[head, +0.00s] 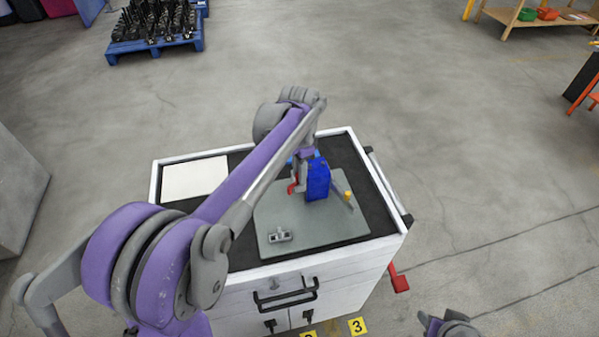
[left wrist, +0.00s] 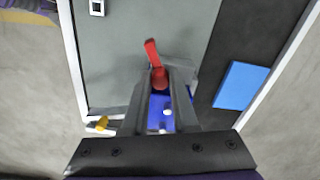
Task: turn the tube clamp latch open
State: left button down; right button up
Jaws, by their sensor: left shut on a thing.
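The tube clamp (head: 317,180) is a blue block standing on a grey plate (head: 330,230) on the cart. Its red latch (head: 292,187) shows at the block's left side. In the left wrist view the red latch (left wrist: 152,52) sticks out beyond my fingertips, with its rounder red part between them. My left gripper (head: 299,184) is at the clamp and shut on the latch; its fingers also show in the left wrist view (left wrist: 163,72). Blue clamp parts (left wrist: 160,108) show between the fingers, partly hidden by them.
The white cart (head: 340,277) has a black top. A white sheet (head: 195,178) lies at its left, and a small metal fitting (head: 280,236) sits on the plate. A yellow-tipped grey bar (head: 342,196) stands right of the clamp.

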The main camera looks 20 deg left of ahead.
pick_arm(q)
jog(key=shift+m, duration=2.7)
jog(key=c, duration=0.7)
grip_release()
notch_tip(320, 180, up, 11)
